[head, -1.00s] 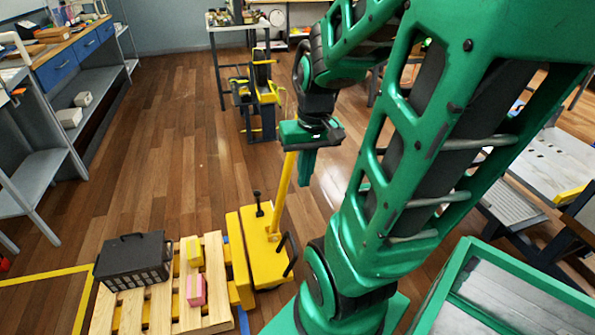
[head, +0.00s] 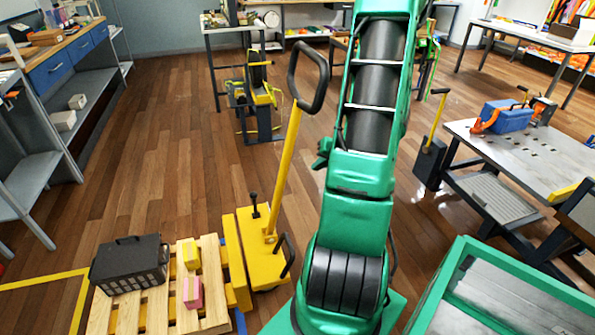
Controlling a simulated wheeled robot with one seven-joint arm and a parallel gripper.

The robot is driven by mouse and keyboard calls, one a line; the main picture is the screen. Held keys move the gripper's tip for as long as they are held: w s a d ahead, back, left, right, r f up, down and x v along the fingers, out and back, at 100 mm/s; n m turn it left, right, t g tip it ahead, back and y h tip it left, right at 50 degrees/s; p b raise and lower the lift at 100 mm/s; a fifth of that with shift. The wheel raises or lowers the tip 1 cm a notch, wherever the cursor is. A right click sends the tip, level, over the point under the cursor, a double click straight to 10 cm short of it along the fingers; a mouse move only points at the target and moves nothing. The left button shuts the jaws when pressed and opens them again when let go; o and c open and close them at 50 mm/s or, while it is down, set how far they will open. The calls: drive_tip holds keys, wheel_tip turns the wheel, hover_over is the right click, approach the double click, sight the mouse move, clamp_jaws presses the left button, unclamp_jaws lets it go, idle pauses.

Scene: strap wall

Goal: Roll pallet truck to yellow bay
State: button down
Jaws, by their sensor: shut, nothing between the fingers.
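The yellow pallet truck (head: 262,250) stands at bottom centre, just left of my arm's base. Its yellow tiller leans up and right to a dark loop handle (head: 308,78), which is free with nothing holding it. A wooden pallet (head: 128,312) lies against the truck's left side; it carries a black crate (head: 130,265), a yellow block (head: 191,254) and a pink block (head: 193,292). Yellow floor lines (head: 45,278) outline a bay at lower left, with the pallet just right of its near line. My arm rises past the top edge, and my gripper cannot be made out.
A grey bench with shelves (head: 45,150) runs along the left. A yellow-and-black stand (head: 258,95) is further back. A metal table (head: 520,140) with a blue toolbox (head: 505,115) is at right. A green-rimmed bin (head: 440,285) is at lower right. The wooden floor behind the pallet is clear.

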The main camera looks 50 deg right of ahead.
drive_tip(key=w+a+f, duration=0.1)
drive_tip(key=w+f, duration=0.5)
drive_tip(key=w, duration=0.3)
drive_tip(key=shift+w+a+f, duration=0.15)
drive_tip(key=shift+w+f, duration=0.15)
drive_tip(key=shift+f, duration=0.05)
